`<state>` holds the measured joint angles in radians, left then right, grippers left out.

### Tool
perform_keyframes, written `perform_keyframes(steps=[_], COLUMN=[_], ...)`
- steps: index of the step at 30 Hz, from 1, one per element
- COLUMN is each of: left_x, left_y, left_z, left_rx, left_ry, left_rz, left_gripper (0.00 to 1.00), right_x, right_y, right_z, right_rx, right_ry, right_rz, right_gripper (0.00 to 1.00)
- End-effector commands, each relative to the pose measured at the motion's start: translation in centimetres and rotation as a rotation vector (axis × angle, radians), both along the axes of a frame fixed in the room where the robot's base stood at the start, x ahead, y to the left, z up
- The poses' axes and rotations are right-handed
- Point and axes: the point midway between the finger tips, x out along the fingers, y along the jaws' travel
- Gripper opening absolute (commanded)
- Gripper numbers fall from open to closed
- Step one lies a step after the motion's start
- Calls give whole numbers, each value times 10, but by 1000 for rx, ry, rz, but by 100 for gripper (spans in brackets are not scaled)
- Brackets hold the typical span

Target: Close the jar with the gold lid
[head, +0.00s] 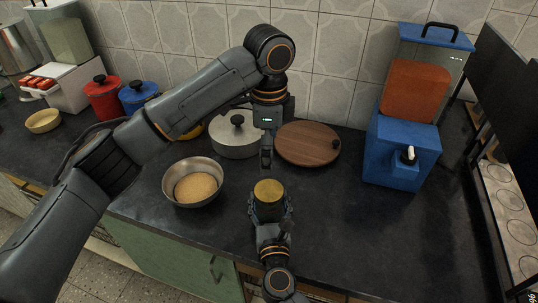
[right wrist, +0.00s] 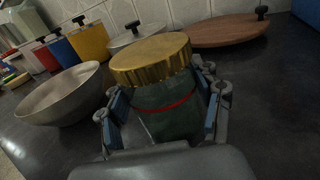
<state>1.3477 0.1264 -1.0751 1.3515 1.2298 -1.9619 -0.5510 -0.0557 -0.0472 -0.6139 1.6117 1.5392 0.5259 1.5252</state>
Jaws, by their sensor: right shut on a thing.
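The gold lid (head: 268,190) sits on top of the jar, and it also shows in the right wrist view (right wrist: 152,58). In that view the jar (right wrist: 160,105) is greenish glass with a red band. The lid covers its mouth; I cannot tell whether it is screwed tight. My right gripper (head: 270,208) is shut around the jar's sides, with a finger on each side of the glass (right wrist: 164,112). My left gripper (head: 266,160) points down just above the lid, apart from it. Its fingers are seen edge-on, so their opening is unclear.
A steel bowl (head: 217,171) of grain stands left of the jar. Behind are a lidded pot (head: 234,142) and a round wooden board (head: 309,154). A blue dispenser (head: 397,150) stands right. The dark counter (head: 345,225) right of the jar is clear.

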Motion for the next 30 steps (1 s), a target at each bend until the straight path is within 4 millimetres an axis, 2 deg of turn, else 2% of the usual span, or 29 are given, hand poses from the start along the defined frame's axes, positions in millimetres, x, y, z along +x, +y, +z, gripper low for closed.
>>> perform_keyframes(steps=[4,5,8,20,26,30], left_x=[0,0,0,0,0,0], left_y=[0,0,0,0,0,0], left_z=[0,0,0,0,0,0], left_rx=[0,0,0,0,0,0], left_ry=[0,0,0,0,0,0], left_rz=[0,0,0,0,0,0], left_gripper=[100,100,100,100,100,100], right_x=[0,0,0,-2,-30,-61], right_y=[0,0,0,0,-3,-5], right_z=[0,0,0,0,-2,-2], right_rx=[0,0,0,0,0,1], right_ry=[1,1,0,1,4,5], right_rz=[0,0,0,0,0,1], right_gripper=[0,69,90,92,92,92])
